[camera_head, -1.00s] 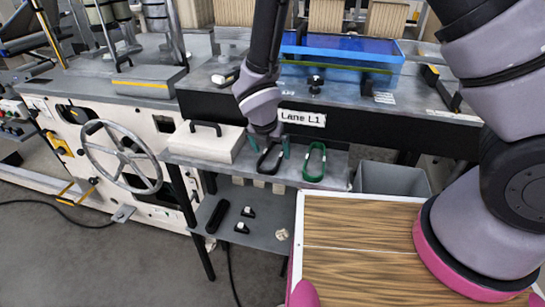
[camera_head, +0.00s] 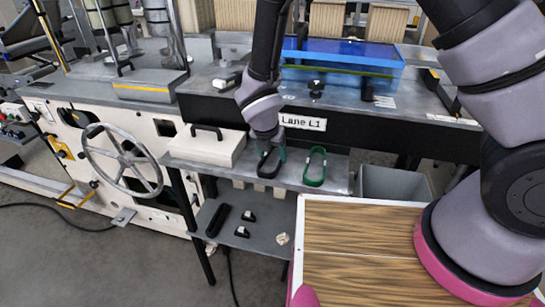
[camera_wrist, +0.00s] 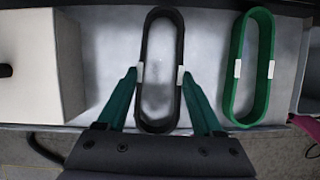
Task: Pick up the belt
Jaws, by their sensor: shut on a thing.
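A black oval belt (camera_wrist: 147,105) stands on the grey shelf in the wrist view, with a white patch on each long side. It also shows under my gripper in the head view (camera_head: 264,168). My gripper (camera_wrist: 160,74) has its green fingers on the outside of the belt's two long sides, shut on it near the white patches. The belt still appears to rest on the shelf. A similar green belt (camera_wrist: 236,98) stands apart to the right, and also shows in the head view (camera_head: 315,181).
A white box with a black handle (camera_head: 205,151) is left of the black belt on the shelf (camera_head: 340,178). A grey bin (camera_head: 395,184) is to the right. A "Lane L1" ledge (camera_head: 350,137) is behind. A wood-topped surface (camera_head: 355,240) is in front.

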